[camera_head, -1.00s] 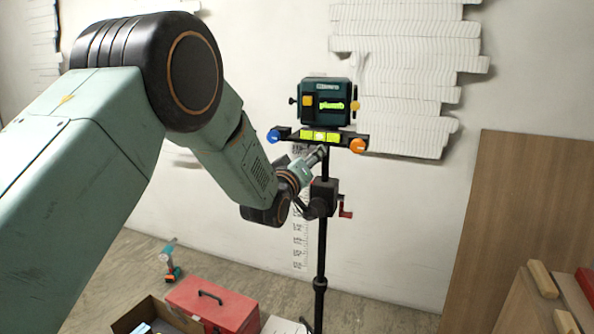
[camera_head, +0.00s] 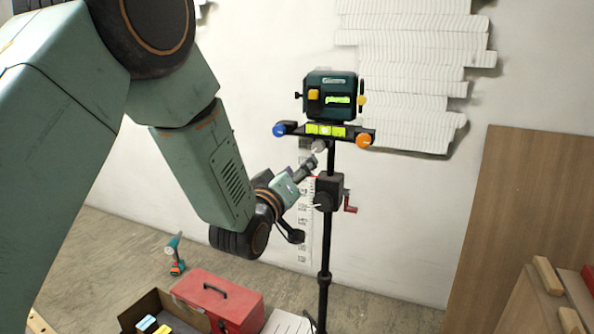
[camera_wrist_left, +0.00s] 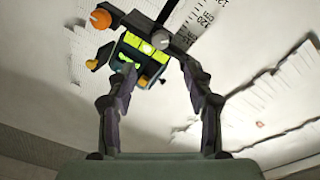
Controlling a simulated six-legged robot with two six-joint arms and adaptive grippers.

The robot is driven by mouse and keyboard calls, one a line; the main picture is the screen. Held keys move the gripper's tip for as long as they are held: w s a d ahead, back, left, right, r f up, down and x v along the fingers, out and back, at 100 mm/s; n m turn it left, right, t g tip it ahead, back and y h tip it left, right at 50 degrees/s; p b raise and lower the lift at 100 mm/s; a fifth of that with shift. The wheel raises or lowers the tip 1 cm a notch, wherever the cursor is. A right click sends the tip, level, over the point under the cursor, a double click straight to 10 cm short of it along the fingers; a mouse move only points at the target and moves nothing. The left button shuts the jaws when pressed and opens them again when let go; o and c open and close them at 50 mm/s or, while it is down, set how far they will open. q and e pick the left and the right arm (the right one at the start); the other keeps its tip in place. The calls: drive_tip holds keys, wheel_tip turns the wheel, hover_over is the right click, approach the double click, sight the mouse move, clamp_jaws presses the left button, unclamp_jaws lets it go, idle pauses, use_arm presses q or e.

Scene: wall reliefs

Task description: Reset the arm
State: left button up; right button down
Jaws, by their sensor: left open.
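My left arm comes in from the left in the head view. Its gripper (camera_head: 308,162) is just left of the tripod pole, below the level bar, and seems empty. The wrist view shows the two fingers (camera_wrist_left: 158,80) spread apart. Beyond and between them is the dark green laser level (camera_wrist_left: 138,58), with a yellow bubble vial and an orange knob. In the head view the laser level (camera_head: 333,96) sits upright on the black tripod (camera_head: 326,245). Whether the fingers touch the stand cannot be told. My right gripper is not in view.
A red toolbox (camera_head: 222,300) and an open cardboard box (camera_head: 140,312) are on the floor below the arm. A drill (camera_head: 176,255) stands behind them. A brown board (camera_head: 510,220) leans at right. White layered relief (camera_head: 410,70) covers the wall behind.

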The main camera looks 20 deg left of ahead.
use_arm(q)
drive_tip(key=s+f+m+g, duration=0.2)
drive_tip(key=s+f+g, duration=0.45)
drive_tip(key=f, duration=0.65)
drive_tip(key=s+f+m+g, duration=0.3)
drive_tip(key=s+f, duration=0.6)
drive_tip(key=f, duration=0.3)
drive_tip(key=s+f+g+b, duration=0.1)
drive_tip(key=s+f+g, duration=0.3)
drive_tip(key=s+f, duration=0.4)
drive_tip(key=s+f+g+y, duration=0.1)
drive_tip(key=s+f+g, duration=0.4)
drive_tip(key=s, duration=1.7)
wheel_tip(320, 180, down, 3)
drive_tip(key=shift+a+f+m+b, duration=0.15)
drive_tip(key=shift+a+m+b, duration=0.05)
drive_tip(key=shift+m+b, duration=0.2)
drive_tip(key=shift+c, duration=1.4)
drive_tip(key=shift+w+d, duration=0.1)
drive_tip(key=shift+w, duration=0.05)
